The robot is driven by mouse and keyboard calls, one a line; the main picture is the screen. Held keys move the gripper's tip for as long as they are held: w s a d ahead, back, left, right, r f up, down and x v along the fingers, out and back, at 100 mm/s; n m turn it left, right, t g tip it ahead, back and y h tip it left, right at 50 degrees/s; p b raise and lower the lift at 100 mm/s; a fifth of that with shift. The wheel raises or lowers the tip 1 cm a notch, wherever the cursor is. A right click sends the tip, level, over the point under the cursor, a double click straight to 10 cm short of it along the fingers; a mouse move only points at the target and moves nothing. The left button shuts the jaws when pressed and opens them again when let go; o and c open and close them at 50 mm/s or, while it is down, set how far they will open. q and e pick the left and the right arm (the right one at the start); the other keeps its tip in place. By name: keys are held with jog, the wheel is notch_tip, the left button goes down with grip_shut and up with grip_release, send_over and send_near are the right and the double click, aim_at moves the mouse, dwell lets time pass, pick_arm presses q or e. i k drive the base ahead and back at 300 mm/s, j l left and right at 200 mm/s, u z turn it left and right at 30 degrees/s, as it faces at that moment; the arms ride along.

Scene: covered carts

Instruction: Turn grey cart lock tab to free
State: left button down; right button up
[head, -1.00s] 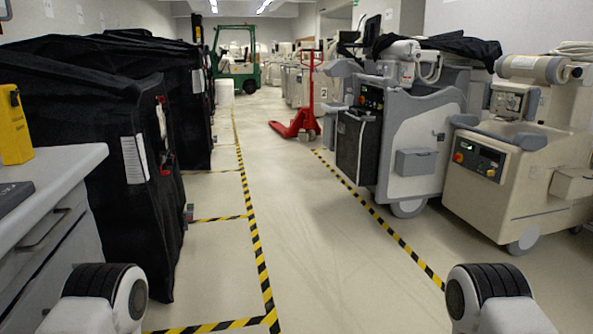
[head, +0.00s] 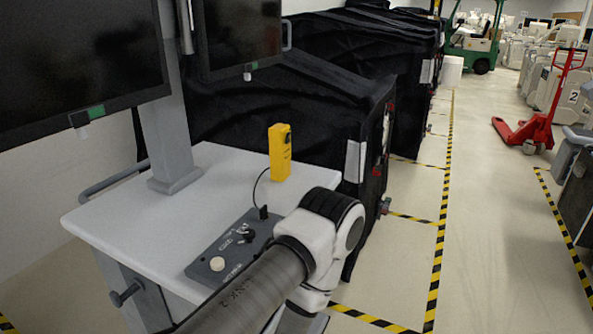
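A grey-white cart (head: 110,215) with two dark monitors stands at the left in the head view. On its top lies a dark grey panel (head: 203,266) with a black knob (head: 246,235) and a cream round button (head: 217,264). A dark handle (head: 124,296) sticks out from the cart's near side. I cannot make out which part is the lock tab. One of my arms crosses the cart's right corner and hides part of the panel's right side. Neither gripper is in view.
A yellow device (head: 279,158) with a black cable stands on the cart top. Black-covered carts (head: 310,95) stand close behind it. A red pallet jack (head: 535,125) is at the upper right. The floor aisle (head: 480,210) beside the striped tape (head: 438,235) is clear.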

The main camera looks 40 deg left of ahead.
aim_at(264, 216)
jog(key=u, duration=1.6)
jog(key=z, duration=0.25)
